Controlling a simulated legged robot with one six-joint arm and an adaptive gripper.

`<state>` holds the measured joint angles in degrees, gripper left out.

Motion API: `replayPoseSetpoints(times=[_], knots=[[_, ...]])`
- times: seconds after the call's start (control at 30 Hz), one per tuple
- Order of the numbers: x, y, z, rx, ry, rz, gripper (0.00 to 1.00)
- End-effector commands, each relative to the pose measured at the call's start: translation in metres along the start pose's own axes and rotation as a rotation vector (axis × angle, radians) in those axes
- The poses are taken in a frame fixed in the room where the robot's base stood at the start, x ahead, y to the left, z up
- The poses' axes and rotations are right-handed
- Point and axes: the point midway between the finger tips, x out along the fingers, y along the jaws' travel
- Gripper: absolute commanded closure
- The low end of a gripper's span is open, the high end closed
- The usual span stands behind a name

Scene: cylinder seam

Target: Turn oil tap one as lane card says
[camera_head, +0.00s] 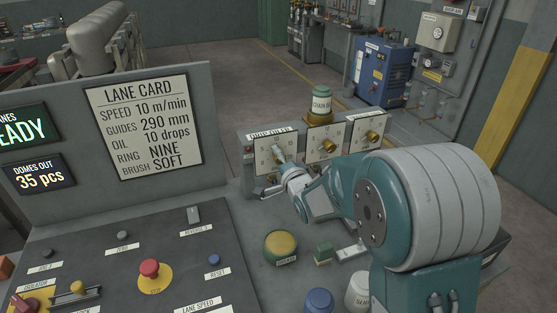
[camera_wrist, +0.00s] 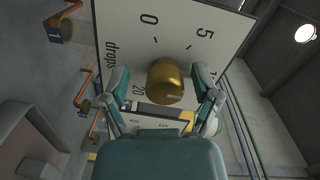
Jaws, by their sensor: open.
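The lane card (camera_head: 145,120) on the grey panel reads oil 10 drops. The drip oiler (camera_head: 247,180) has a row of dial plates with brass taps. My gripper (camera_head: 279,160) is at the leftmost dial plate (camera_head: 262,160) and hides part of it. In the wrist view the brass tap (camera_wrist: 165,78) is in front of its white dial plate (camera_wrist: 185,22), marked drops, with 0, 5 and 20 readable. My gripper (camera_wrist: 162,72) is open, one finger on each side of the tap, with gaps showing. A pale mark shows on the tap; its exact reading is unclear.
The middle tap (camera_head: 328,145) and right tap (camera_head: 372,136) are close to the right of my gripper.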

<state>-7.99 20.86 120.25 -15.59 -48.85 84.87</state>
Motion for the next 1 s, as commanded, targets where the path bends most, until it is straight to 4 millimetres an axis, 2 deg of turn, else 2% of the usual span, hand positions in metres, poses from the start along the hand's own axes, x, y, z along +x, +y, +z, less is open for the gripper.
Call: replayPoseSetpoints(times=[0.13,0.23,0.5,0.7,0.83,1.0], knots=[[-0.003,-0.002,-0.001,-0.001,0.001,-0.003,0.21],[-0.015,-0.002,-0.001,-0.001,0.001,-0.002,0.21],[-0.07,-0.001,-0.001,-0.001,0.002,-0.002,0.21],[-0.105,0.001,0.0,-0.001,0.001,0.001,0.21],[-0.116,0.001,0.001,-0.001,0.0,0.002,0.21],[-0.119,0.001,0.001,-0.001,0.0,0.001,0.21]])
